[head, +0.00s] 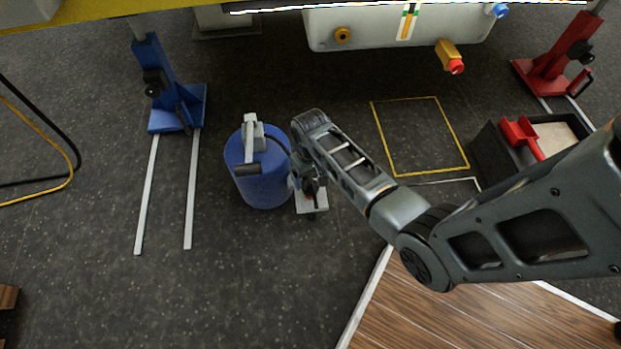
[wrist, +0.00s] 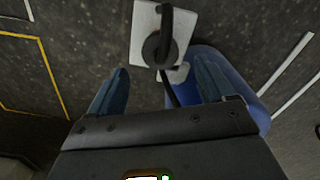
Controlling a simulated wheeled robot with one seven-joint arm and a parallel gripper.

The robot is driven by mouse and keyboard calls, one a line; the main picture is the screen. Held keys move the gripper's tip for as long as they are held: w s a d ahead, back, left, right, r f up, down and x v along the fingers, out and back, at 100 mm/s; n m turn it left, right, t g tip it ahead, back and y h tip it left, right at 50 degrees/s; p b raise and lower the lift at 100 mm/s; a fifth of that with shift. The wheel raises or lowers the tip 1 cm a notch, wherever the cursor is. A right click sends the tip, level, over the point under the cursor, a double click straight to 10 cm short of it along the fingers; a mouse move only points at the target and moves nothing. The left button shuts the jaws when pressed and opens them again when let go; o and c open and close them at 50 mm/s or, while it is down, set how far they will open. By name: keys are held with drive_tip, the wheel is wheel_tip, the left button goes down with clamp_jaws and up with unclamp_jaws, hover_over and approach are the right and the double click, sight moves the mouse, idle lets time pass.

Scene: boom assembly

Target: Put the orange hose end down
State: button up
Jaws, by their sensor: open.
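My gripper (wrist: 158,84) is open, its two fingers spread wide. A black hose end (wrist: 157,46) stands at a small pale square plate (wrist: 142,18), just ahead of the fingertips and apart from both. A black hose runs from there towards the blue drum (wrist: 240,73). In the head view my gripper (head: 312,186) is beside the blue drum (head: 262,187), over the pale plate (head: 312,207). A small orange-red spot shows there, but my gripper hides most of the hose end. I cannot tell whether the hose end rests fully in its holder.
A grey hand pump (head: 252,135) tops the drum. A blue stand (head: 165,90) is at left and a red stand (head: 556,70) at right. A dark crate (head: 488,158) with red items is at right. A pale tank (head: 385,28) hangs above.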

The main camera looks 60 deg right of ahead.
sight(311, 184)
drive_tip(key=shift+r+p, duration=0.55)
drive_tip(key=shift+r, duration=1.35)
drive_tip(key=s+a+r+n+t+h, duration=0.1)
drive_tip(key=s+a+r+t, duration=0.15)
drive_tip(key=s+a, duration=0.45)
drive_tip(key=s+a+r+n+t, duration=0.15)
drive_tip(key=s+a+t, duration=0.25)
drive_tip(key=a, duration=0.5)
drive_tip(key=s+a+r+n+t, duration=0.1)
drive_tip(key=s+r, duration=0.3)
drive_tip(key=r, duration=0.6)
drive_tip(key=s+a+r+n+t, duration=0.1)
drive_tip(key=s+r+t, duration=0.3)
drive_tip(key=r, duration=0.6)
drive_tip(key=s+a+r+n+t+y, duration=0.1)
drive_tip(key=s+r+t, duration=0.2)
drive_tip(key=r, duration=0.7)
drive_tip(key=shift+v, duration=0.8)
wheel_tip(311, 184, up, 25)
drive_tip(key=p, duration=2.5)
